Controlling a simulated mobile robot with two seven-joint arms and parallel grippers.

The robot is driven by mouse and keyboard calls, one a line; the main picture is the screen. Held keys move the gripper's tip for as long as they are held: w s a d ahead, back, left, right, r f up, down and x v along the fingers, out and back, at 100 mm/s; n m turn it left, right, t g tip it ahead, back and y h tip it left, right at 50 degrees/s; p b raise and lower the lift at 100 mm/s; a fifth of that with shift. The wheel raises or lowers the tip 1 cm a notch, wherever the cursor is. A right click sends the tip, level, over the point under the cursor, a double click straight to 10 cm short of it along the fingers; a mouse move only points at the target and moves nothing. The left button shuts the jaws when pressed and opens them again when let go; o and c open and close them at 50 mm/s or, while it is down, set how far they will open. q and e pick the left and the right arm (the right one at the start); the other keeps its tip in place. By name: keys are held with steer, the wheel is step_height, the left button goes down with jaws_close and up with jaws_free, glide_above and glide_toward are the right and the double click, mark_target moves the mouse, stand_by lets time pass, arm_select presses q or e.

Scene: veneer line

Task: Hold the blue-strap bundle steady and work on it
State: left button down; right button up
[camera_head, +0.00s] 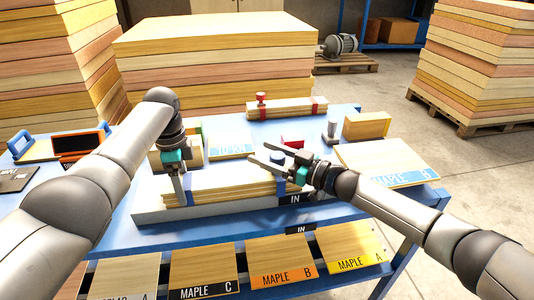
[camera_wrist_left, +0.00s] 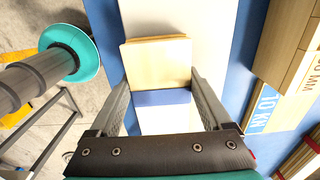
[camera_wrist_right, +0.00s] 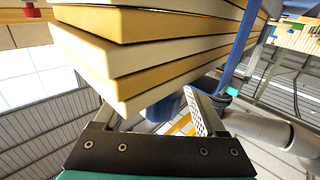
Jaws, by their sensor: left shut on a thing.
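The blue-strap bundle (camera_head: 232,188) is a stack of thin pale boards in a grey tray (camera_head: 160,215) marked IN. Blue straps show near both its ends. My left gripper (camera_head: 184,192) is shut across its left end; in the left wrist view the fingers flank the bundle (camera_wrist_left: 157,60) beside the blue strap (camera_wrist_left: 160,97). My right gripper (camera_head: 259,153) is above the bundle's right part with its fingers apart. A blue-topped object (camera_head: 277,155) is by its fingers; a blue cylinder (camera_wrist_right: 163,104) also shows between the fingers in the right wrist view.
A red-strap bundle (camera_head: 285,107) with a red-topped object (camera_head: 261,98) lies behind. Labelled sample boards line the front.

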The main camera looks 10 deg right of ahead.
steer(key=v, duration=1.2)
steer(key=shift+r, duration=0.1)
steer(key=a+t+h, duration=0.4)
steer(key=a, duration=0.8)
steer(key=s+d+m+t+h, duration=0.2)
steer(key=d+m+h, duration=0.4)
steer(key=m+h, duration=0.3)
steer(key=w, duration=1.1)
steer(key=shift+a, duration=0.35)
